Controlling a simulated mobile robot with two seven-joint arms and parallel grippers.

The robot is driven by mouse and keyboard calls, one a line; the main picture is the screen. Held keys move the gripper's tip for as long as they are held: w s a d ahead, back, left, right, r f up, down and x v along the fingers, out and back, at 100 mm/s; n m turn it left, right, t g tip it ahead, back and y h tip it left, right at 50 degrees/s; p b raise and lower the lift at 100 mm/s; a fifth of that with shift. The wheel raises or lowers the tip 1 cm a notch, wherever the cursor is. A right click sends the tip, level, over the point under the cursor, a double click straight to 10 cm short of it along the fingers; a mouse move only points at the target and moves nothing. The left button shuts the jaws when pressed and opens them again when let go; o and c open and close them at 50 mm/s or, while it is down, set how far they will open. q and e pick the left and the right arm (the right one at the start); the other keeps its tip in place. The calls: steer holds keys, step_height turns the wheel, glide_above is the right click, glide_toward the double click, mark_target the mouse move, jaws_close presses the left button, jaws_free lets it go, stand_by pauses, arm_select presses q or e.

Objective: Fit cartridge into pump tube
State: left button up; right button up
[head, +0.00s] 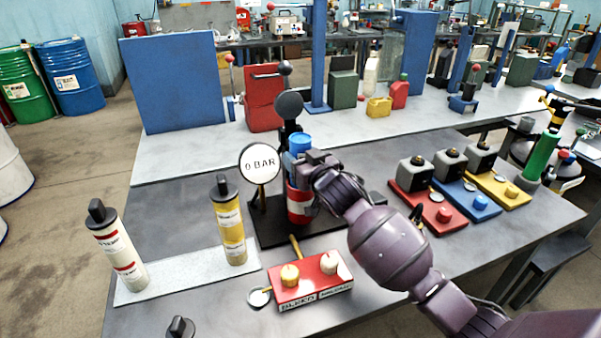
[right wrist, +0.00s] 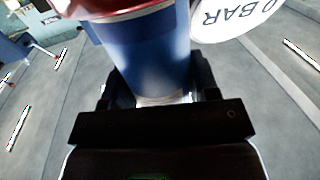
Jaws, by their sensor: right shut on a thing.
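My right gripper (head: 306,168) is shut on a blue cartridge (head: 299,143), held upright at the pump stand. The blue cartridge wall also fills the middle of the right wrist view (right wrist: 150,50), between the dark fingers. Directly below it, in line, is a red cylinder with a white band (head: 298,207), seemingly the pump tube, on a dark base (head: 268,232). In the right wrist view its red edge (right wrist: 120,8) looks wider than the blue part. I cannot tell how deep the cartridge sits. My left gripper is not in view.
A "0 BAR" gauge (head: 259,163) stands close left of the gripper. A cream cartridge (head: 118,252) and a yellow cartridge (head: 231,228) stand upright on a pale mat (head: 185,275). A red control box (head: 310,280) is in front; several coloured valve blocks (head: 430,200) stand right.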

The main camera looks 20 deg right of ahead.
step_height(320, 180, down, 4)
steer(key=shift+r+b, duration=0.1)
steer(key=shift+b, duration=0.2)
steer(key=o, duration=0.8)
steer(key=shift+f, duration=0.3)
steer(key=shift+c, duration=0.2)
steer(key=o, duration=0.4)
steer(key=shift+o, duration=0.2)
steer(key=shift+r, duration=0.1)
steer(key=v, duration=0.7)
steer(key=shift+s, duration=0.35)
